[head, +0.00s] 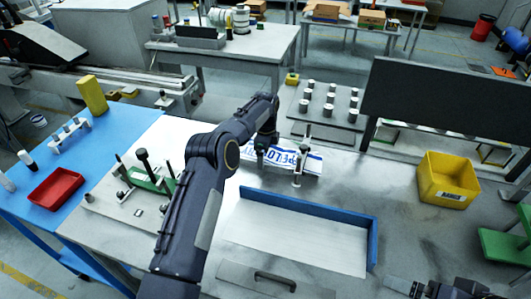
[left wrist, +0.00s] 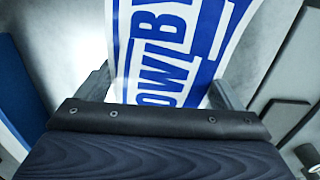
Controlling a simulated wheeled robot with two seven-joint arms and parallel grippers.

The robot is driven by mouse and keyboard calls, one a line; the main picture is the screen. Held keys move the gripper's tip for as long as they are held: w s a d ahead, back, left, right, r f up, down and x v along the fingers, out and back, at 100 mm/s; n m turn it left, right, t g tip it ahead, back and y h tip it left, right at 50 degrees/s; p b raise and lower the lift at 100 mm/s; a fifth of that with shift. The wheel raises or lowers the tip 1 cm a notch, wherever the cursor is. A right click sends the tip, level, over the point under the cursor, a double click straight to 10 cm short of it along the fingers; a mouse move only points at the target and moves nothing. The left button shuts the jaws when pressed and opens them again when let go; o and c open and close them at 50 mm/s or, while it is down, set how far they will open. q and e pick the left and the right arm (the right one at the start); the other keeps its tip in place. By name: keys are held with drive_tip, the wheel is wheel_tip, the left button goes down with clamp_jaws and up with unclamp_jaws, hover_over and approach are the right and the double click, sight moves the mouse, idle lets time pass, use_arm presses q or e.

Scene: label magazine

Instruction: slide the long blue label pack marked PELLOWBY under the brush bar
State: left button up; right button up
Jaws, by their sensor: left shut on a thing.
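The long label pack (head: 287,158) is white and blue with large lettering, and lies low over the grey table in the head view. My left gripper (left wrist: 165,92) is shut on the pack's near end; in the head view my own arm partly hides this gripper (head: 262,156). Two upright posts (head: 297,180) stand at the pack's near and far sides; the brush bar cannot be made out clearly between them. My right gripper (head: 432,289) shows only partly at the bottom right.
A blue-edged tray (head: 375,245) lies in front of the pack. A plate with several round weights (head: 329,98) is behind. A yellow bin (head: 447,180) stands right. A green fixture (head: 150,180) and a red tray (head: 55,188) are left. Bare table lies right of the pack.

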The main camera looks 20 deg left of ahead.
use_arm(q)
drive_tip(key=shift+r, duration=0.1)
drive_tip(key=c, duration=0.3)
drive_tip(key=o, duration=1.3)
